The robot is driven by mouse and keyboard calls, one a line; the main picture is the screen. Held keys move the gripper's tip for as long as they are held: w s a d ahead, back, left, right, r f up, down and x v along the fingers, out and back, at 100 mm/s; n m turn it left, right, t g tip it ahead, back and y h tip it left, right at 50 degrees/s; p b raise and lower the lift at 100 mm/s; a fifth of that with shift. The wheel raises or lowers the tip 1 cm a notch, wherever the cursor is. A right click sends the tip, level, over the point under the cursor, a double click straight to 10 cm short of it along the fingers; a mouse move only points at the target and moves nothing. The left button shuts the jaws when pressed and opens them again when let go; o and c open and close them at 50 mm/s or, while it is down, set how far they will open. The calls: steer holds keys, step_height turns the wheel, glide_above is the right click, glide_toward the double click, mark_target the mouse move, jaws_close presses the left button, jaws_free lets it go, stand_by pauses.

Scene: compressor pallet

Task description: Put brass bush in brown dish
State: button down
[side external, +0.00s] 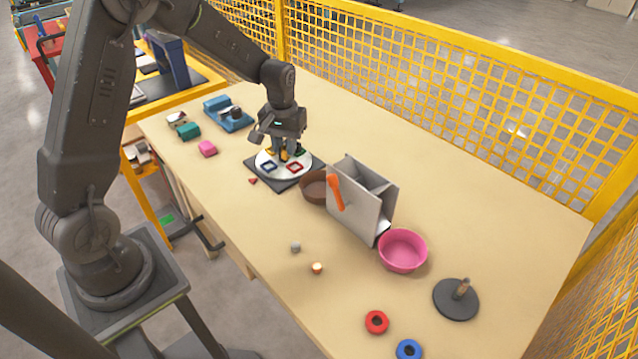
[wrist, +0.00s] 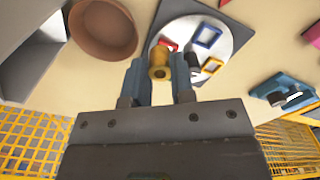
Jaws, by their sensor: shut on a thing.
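The brass bush (wrist: 160,63), a golden ringed cylinder, is between the fingers of my gripper (wrist: 161,75) in the wrist view. My gripper (side external: 284,150) is shut on it over the round white plate (side external: 262,176) in the side view, where the bush shows as a small yellow spot (side external: 284,156). I cannot tell whether the bush still touches the plate. The brown dish (side external: 309,192) stands just right of the plate, partly hidden by a grey box. In the wrist view the dish (wrist: 103,28) is at upper left, apart from my gripper, and looks empty.
The upright grey box (side external: 357,207) with an orange handle (side external: 335,192) stands close beside the dish. Blue and red frames lie on the plate, with a dark piece (wrist: 192,60) near my right finger. A pink bowl (side external: 403,251) stands further right.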

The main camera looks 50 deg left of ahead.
glide_above(320, 192)
step_height(320, 192, down, 5)
steer(key=shift+f, duration=2.05)
steer(key=shift+f, duration=0.15)
steer(key=c, duration=1)
jaws_free()
